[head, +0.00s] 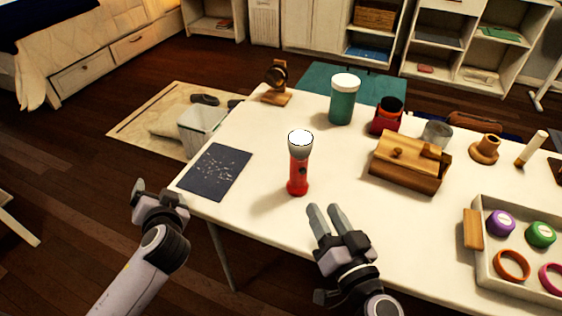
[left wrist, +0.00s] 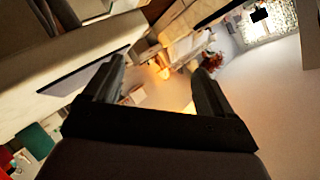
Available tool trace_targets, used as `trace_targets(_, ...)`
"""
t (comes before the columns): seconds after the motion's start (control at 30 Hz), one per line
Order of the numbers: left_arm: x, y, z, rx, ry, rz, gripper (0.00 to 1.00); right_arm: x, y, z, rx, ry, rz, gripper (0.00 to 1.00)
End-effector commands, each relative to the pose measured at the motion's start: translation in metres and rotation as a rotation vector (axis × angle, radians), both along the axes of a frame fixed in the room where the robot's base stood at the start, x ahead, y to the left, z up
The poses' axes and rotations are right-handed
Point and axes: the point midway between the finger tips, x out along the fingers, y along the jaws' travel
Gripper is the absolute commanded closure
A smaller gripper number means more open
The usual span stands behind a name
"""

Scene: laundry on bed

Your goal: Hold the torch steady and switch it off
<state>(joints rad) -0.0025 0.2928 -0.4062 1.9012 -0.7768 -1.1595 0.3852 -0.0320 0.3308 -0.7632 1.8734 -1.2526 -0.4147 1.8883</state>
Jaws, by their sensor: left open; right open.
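The torch (head: 298,175) stands upright on the white table in the head view, with its red body below and its pale head up. Its lens looks bright white, and a small dark spot shows on the body. My right gripper (head: 324,212) is open and empty over the table's front edge, below and right of the torch in the picture and apart from it. My left gripper (head: 160,192) is open and empty off the table's left corner, well away from the torch. Its two fingers stand apart in the left wrist view (left wrist: 155,85); I cannot make out the torch there.
A dark speckled mat (head: 214,172) lies left of the torch on the table (head: 262,212). A teal jar (head: 342,103), a wooden box (head: 408,165) and a tray (head: 483,268) with coloured rings and lids stand behind and right. The surface close around the torch is clear.

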Motion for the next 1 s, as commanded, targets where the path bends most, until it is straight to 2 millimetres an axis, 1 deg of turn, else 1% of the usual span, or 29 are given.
trace_targets(0.03, 0.010, -0.018, 0.006, -0.041, -0.043, -0.055, 0.15, 0.000, 0.000, 0.000, 0.000, 0.000, 0.000, 0.57)
trace_targets(0.07, 0.016, -0.028, 0.009, -0.066, -0.070, -0.087, 0.15, 0.000, 0.000, 0.000, 0.000, 0.000, 0.000, 0.57)
trace_targets(0.1, 0.023, -0.043, 0.015, -0.104, -0.107, -0.132, 0.15, 0.000, 0.000, 0.000, 0.000, 0.000, 0.000, 0.57)
trace_targets(0.17, 0.033, -0.067, 0.025, -0.166, -0.161, -0.206, 0.15, 0.000, 0.000, 0.000, 0.000, 0.000, 0.000, 0.57)
trace_targets(0.27, 0.046, -0.113, 0.042, -0.290, -0.246, -0.347, 0.15, 0.000, 0.000, 0.000, 0.000, 0.000, 0.000, 0.57)
trace_targets(0.3, 0.049, -0.133, 0.049, -0.345, -0.274, -0.410, 0.15, 0.000, 0.000, 0.000, 0.000, 0.000, 0.000, 0.57)
trace_targets(0.37, 0.051, -0.162, 0.059, -0.431, -0.309, -0.504, 0.15, 0.000, 0.000, 0.000, 0.000, 0.000, 0.000, 0.57)
trace_targets(0.4, 0.050, -0.181, 0.065, -0.487, -0.326, -0.564, 0.15, 0.000, 0.000, 0.000, 0.000, 0.000, 0.000, 0.57)
trace_targets(0.5, 0.046, -0.217, 0.077, -0.609, -0.344, -0.686, 0.15, 0.000, 0.000, 0.000, 0.000, 0.000, 0.000, 0.57)
trace_targets(0.6, 0.039, -0.241, 0.083, -0.696, -0.342, -0.771, 0.15, 0.000, 0.000, 0.000, 0.000, 0.000, 0.000, 0.57)
trace_targets(0.7, 0.035, -0.255, 0.086, -0.747, -0.336, -0.816, 0.15, 0.000, 0.000, 0.000, 0.000, 0.000, 0.000, 0.57)
trace_targets(0.77, 0.034, -0.259, 0.087, -0.764, -0.334, -0.830, 0.15, 0.000, 0.000, 0.000, 0.000, 0.000, 0.000, 0.57)
trace_targets(0.87, 0.039, -0.264, 0.087, -0.773, -0.333, -0.837, 0.15, 0.000, 0.000, 0.000, 0.000, 0.000, 0.000, 0.57)
trace_targets(1.0, 0.054, -0.272, 0.087, -0.770, -0.335, -0.836, 0.15, 0.000, 0.000, 0.000, 0.000, 0.000, 0.000, 0.57)
